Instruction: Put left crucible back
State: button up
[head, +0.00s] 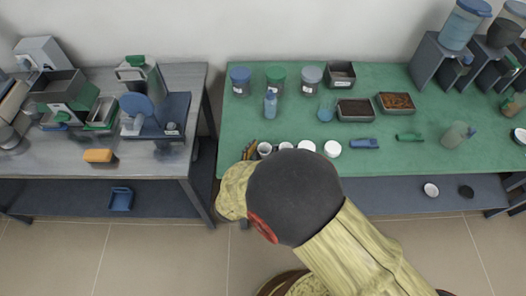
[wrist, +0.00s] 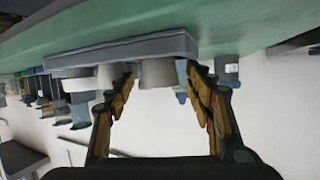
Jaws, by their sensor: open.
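Several small white crucibles stand in a row near the front edge of the green table, partly behind my arm in the head view. The leftmost crucible (head: 265,149) looks open-topped, and the rightmost white one (head: 332,149) stands a little apart. In the wrist view, which is upside down, my gripper (wrist: 162,95) is open. A white crucible (wrist: 157,73) shows between its fingers, and others (wrist: 112,76) stand beside it to the left. They rest on a grey slab (wrist: 90,56). Whether the fingers touch the crucible cannot be told. In the head view, my arm hides most of the gripper.
Behind the row stand jars with blue, green and grey lids (head: 276,80), a blue bottle (head: 270,105) and brown-filled trays (head: 396,103). A blue tool (head: 364,143) lies to the right. A separate grey bench (head: 180,80) with equipment stands left, across a gap.

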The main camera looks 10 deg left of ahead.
jog(key=p+v, duration=0.3)
jog(key=v, duration=0.9)
jog(key=shift+r, duration=0.1)
jog(key=w+a+r+g+y, duration=0.2)
jog(key=w+a+r+y, duration=0.15)
jog(key=w+r, duration=0.5)
jog(key=w+d+r+n+g+y, duration=0.15)
jog(key=d+r+y, duration=0.3)
jog(key=r, duration=0.65)
jog(key=s+d+r+g+h, duration=0.1)
jog(key=s+d+r+h, duration=0.1)
jog(key=s+d, duration=0.4)
jog(key=s+d+r+g+h, duration=0.2)
jog(key=s+d, duration=0.5)
jog(key=d, duration=0.8)
jog(key=s+d+r+g+h, duration=0.1)
jog(key=s+d+r+h, duration=0.1)
jog(key=s+d, duration=0.4)
jog(key=d, duration=0.4)
jog(key=shift+s+d+r+g, duration=0.25)
jog(key=shift+d+r+g, duration=0.05)
jog(key=shift+g, duration=0.05)
